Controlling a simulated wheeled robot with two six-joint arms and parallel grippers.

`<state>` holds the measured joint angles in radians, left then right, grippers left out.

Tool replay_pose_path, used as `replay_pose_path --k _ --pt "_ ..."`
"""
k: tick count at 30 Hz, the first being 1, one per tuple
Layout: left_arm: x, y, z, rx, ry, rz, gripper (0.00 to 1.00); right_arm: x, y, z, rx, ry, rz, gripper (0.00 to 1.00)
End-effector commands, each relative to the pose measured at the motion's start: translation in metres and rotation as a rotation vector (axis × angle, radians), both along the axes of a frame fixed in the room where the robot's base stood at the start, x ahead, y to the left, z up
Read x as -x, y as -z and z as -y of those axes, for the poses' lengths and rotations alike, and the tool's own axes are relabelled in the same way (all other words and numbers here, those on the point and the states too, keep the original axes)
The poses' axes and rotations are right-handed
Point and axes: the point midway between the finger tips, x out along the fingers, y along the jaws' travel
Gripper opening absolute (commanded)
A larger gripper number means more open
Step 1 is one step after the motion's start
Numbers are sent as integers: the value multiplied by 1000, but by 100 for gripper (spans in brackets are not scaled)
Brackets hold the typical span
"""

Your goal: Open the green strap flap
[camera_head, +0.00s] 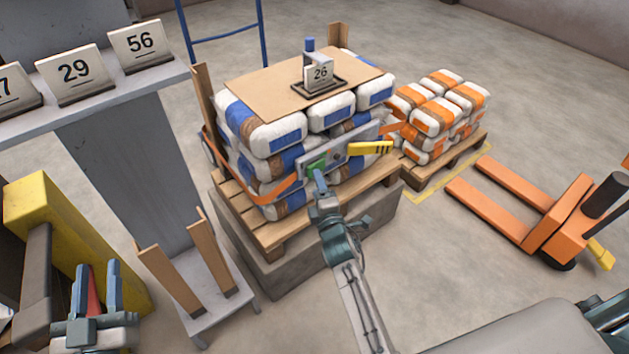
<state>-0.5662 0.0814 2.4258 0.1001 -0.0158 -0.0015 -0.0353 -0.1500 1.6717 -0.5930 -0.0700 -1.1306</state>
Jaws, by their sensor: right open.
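The green strap flap (315,167) is a small green piece on a grey plate (343,149) at the front of the bag stack. Orange strap (277,190) runs from the plate around the stack. My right gripper (319,178) reaches up from below with its fingertips at the flap and hides part of it. I cannot tell whether they touch, or whether the flap is up or down. My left gripper (97,289) is open at the lower left, far from the flap. A red piece (93,297) shows between its fingers, with gaps beside it.
A yellow lever (369,148) sticks out right of the flap. White-and-blue bags (262,136) stand on a wooden pallet (267,231) over a grey block. Orange-striped bags (437,112) and an orange pallet jack (549,222) are at right. Numbered cards (74,71) stand on a shelf at left.

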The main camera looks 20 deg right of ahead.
Motion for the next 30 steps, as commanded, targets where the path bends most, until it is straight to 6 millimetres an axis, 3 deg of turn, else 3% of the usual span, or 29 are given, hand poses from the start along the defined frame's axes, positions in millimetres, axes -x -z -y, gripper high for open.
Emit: replay_pose_path --k 3,9,21,28,30 --pt "1 -20 -1 -8 -4 121 36 -18 1 1 -1 -1 1 62" --pt "6 -44 -1 -16 -6 255 36 -34 1 2 -1 0 -1 62" --pt "8 -51 -1 -19 -8 295 36 -38 0 2 -2 0 -1 62" --pt "8 -51 -1 -19 -7 294 36 -38 1 2 -2 0 -1 17" --pt "8 -50 -1 -20 -7 293 36 -38 1 2 -2 0 -1 17"
